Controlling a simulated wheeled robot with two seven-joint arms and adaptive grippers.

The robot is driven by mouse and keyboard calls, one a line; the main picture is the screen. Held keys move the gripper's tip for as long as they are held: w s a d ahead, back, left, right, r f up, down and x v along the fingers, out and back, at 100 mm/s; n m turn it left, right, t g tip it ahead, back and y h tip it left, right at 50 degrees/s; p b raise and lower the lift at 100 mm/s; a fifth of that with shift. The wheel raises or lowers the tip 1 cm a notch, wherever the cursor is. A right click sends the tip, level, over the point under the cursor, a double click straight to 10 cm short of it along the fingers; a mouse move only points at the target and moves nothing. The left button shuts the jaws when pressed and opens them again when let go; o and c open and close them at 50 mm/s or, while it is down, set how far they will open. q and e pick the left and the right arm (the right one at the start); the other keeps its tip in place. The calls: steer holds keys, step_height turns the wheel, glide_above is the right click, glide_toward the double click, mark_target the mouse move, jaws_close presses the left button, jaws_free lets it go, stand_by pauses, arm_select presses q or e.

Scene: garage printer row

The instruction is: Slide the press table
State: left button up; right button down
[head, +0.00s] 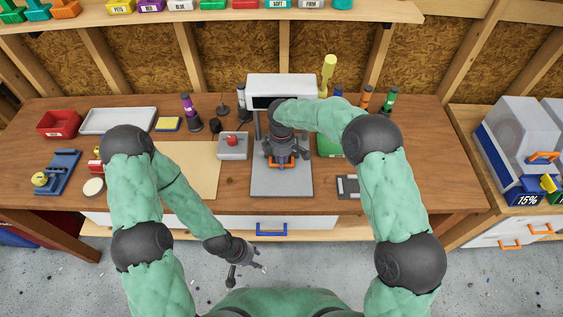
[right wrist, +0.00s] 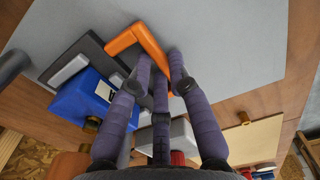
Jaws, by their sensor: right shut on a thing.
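The press table is a flat grey plate (head: 282,186) with an orange handle (head: 270,162), in the middle of the workbench under a white press (head: 281,84). My right gripper (head: 286,160) reaches down over the plate and is shut on the orange handle. In the right wrist view its purple-grey fingers (right wrist: 162,64) close at the orange handle (right wrist: 138,44), with the grey plate (right wrist: 225,45) behind. The press's inner part is hidden by my right arm. My left gripper (head: 247,275) hangs open and empty in front of the bench, above the floor.
A grey box with a red button (head: 232,145) stands left of the plate. A green thing (head: 328,146) is partly hidden behind my right arm. A small dark tray (head: 348,187) lies right of the plate.

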steer(key=c, duration=1.4)
jaws_free()
steer(key=shift+w+r, duration=0.2)
steer(key=shift+w, duration=0.15)
steer(key=shift+f, duration=0.1)
step_height(320, 180, up, 12)
steer(key=shift+s, duration=0.1)
